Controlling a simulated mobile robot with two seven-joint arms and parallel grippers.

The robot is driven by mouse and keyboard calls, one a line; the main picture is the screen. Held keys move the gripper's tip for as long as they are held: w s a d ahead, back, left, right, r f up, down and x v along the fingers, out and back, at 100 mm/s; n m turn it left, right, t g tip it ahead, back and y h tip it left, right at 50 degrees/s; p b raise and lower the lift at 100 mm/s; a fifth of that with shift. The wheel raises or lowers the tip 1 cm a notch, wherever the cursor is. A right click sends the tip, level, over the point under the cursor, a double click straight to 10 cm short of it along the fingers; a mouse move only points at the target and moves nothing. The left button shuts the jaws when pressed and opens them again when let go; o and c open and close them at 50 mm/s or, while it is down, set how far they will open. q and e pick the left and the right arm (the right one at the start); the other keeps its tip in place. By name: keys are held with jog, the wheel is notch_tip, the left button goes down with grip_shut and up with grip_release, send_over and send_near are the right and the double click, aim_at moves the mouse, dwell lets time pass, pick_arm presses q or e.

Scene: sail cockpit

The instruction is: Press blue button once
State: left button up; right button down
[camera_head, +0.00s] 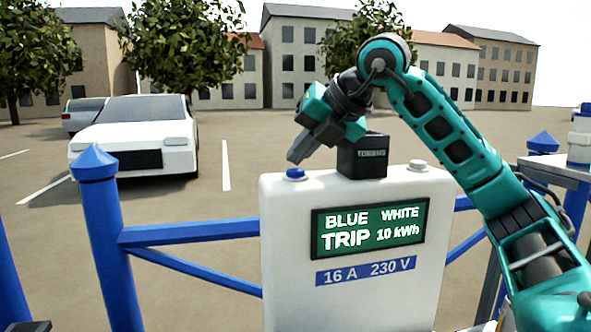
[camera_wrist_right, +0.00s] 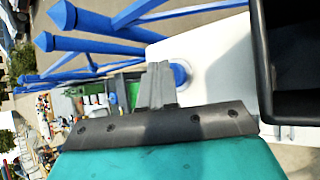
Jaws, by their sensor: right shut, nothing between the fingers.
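The blue button (camera_head: 295,174) sits on the top left of a white power pedestal (camera_head: 285,240). A white button (camera_head: 418,165) sits on the top right of it. The pedestal's green display reads "BLUE TRIP" and "WHITE 10 kWh". My right gripper (camera_head: 296,157) is shut and empty, its fingertips just above the blue button; I cannot tell whether they touch it. In the right wrist view, the blue button (camera_wrist_right: 180,74) shows beside the shut fingers (camera_wrist_right: 158,80), partly hidden by them. My left gripper is not in view.
A black box (camera_head: 362,157) stands on the pedestal top between the two buttons, close to my right gripper. Blue railings (camera_head: 190,231) run to either side of the pedestal. A white car (camera_head: 135,135) is parked behind on open ground.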

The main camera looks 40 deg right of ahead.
aim_at(301, 170)
jog(key=shift+f+b, duration=0.3)
jog(key=shift+f, duration=0.15)
jog(key=shift+r, duration=0.1)
dwell(0.5)
jog(key=shift+r+p, duration=0.85)
jog(key=shift+p, duration=0.15)
jog(key=shift+r, duration=0.1)
notch_tip(301, 170, up, 3)
jog(key=p, duration=0.3)
notch_tip(301, 170, up, 2)
jog(key=shift+p, duration=0.85)
